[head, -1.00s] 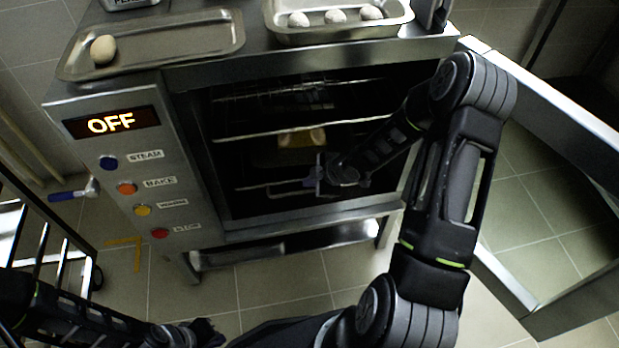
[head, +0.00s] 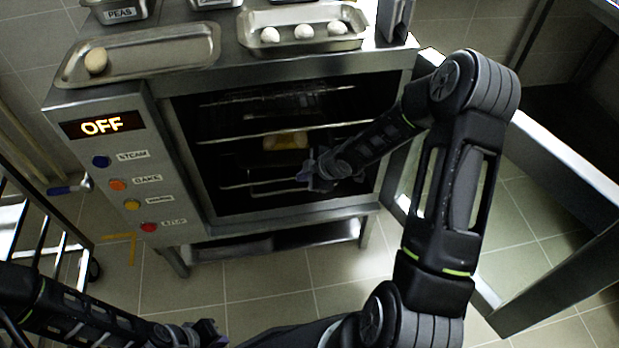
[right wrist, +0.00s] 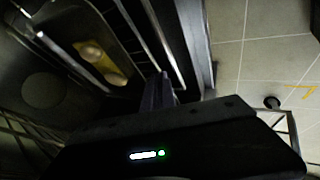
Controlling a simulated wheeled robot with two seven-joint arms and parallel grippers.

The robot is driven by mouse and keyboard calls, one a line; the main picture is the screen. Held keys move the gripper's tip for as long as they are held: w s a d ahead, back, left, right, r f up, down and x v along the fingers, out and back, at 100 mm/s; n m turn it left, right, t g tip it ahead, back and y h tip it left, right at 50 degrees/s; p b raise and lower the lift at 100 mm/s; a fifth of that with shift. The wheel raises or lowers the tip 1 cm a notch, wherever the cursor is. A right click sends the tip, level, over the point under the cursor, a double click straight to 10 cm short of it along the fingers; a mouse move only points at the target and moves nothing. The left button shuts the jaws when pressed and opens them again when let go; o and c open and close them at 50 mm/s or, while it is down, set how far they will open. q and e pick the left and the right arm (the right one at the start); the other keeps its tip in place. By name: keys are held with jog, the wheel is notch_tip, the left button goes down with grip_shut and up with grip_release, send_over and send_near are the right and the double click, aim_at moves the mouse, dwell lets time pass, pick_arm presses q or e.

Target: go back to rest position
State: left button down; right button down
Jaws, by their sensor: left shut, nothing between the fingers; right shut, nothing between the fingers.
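My right gripper (head: 308,174) is at the open mouth of the oven (head: 180,150), its arm reaching in from the right. It is shut and empty, in front of the lower racks. It also shows in the right wrist view (right wrist: 158,88), with its fingers together. My left gripper (head: 215,333) is low at the bottom left of the head view, over the floor, shut and empty. Inside the oven a yellowish food item (head: 286,140) lies on a rack. In the right wrist view two pale pieces (right wrist: 103,62) lie on a tray behind the gripper.
The oven door (head: 560,215) stands open at the right, beside my right arm. The display reads OFF. A metal cart (head: 40,240) stands at the left.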

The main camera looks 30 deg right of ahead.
jog(key=shift+s+r, duration=0.25)
jog(key=shift+s, duration=0.05)
dwell(0.5)
